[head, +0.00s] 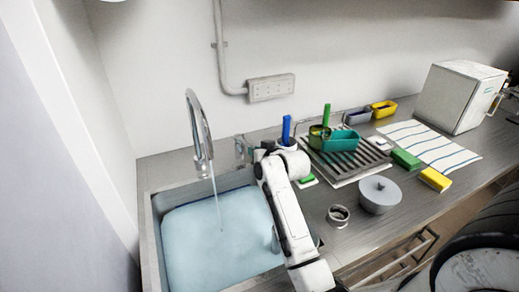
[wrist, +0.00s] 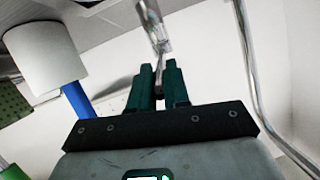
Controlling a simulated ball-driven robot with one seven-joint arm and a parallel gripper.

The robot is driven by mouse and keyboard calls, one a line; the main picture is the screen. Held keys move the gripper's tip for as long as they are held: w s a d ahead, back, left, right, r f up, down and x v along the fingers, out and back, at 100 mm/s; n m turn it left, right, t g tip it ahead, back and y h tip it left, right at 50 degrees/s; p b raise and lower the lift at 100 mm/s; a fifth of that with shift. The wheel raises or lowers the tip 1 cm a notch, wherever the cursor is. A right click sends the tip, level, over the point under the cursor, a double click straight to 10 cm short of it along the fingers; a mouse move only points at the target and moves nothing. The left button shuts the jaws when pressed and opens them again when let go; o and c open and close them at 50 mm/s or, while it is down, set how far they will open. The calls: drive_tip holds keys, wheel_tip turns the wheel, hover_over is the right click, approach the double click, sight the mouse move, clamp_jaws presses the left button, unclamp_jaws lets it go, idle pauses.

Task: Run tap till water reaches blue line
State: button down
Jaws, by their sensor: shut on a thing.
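The tap (head: 195,120) is a curved chrome spout over the sink (head: 151,235). A thin stream (head: 216,200) falls from it into pale blue water (head: 200,250) that covers the sink floor. A dark bluish strip shows on the back wall above the water; I cannot tell whether it is the blue line. My gripper (head: 243,148) is right of the spout, behind the sink. In the wrist view my gripper (wrist: 158,70) has its dark green fingers shut on a thin metal lever (wrist: 161,60) below a chrome part. My arm hides the sink's right side.
A drying rack (head: 350,178) with a teal container (head: 341,141) stands right of my arm.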

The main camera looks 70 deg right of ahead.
drive_tip(key=shift+w+a+m+g+h, duration=0.35)
drive_tip(key=shift+a+m+g+h, duration=0.05)
drive_tip(key=shift+m+h, duration=0.1)
drive_tip(key=c, duration=1.1)
unclamp_jaws()
drive_tip(key=shift+a, duration=0.1)
drive_tip(key=b+v, duration=0.1)
drive_tip(key=v, duration=0.9)
drive_tip(key=shift+s+a, duration=0.25)
drive_tip(key=shift+r, duration=0.2)
